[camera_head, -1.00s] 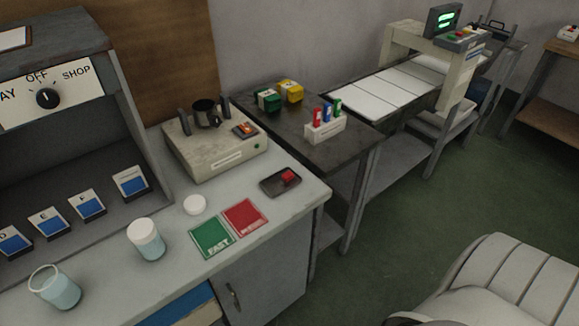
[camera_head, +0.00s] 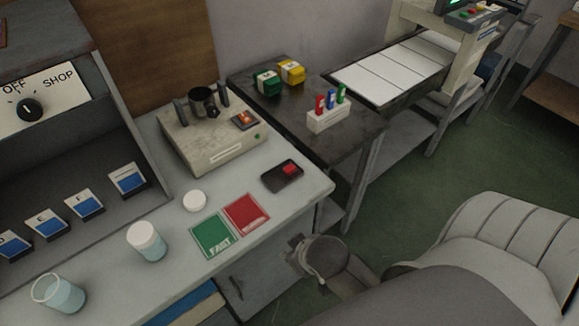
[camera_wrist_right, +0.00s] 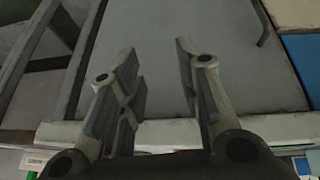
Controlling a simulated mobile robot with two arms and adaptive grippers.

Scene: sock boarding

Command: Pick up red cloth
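The red cloth (camera_head: 246,213) lies flat on the grey counter as a square with pale print along one edge. It touches or nearly touches a green square marked FAST (camera_head: 213,235) on its left. My right gripper (camera_head: 303,250) is beside the counter's front edge, to the lower right of the red cloth and apart from it. In the right wrist view the gripper (camera_wrist_right: 156,55) has its two fingers spread with nothing between them, in front of a grey cabinet door. I cannot make out the red cloth clearly there. My left gripper is not in view.
On the counter (camera_head: 185,275) stand a white-lidded jar (camera_head: 147,243), a glass of pale blue liquid (camera_head: 60,294), a white round lid (camera_head: 195,201) and a dark tray with a red piece (camera_head: 283,176).

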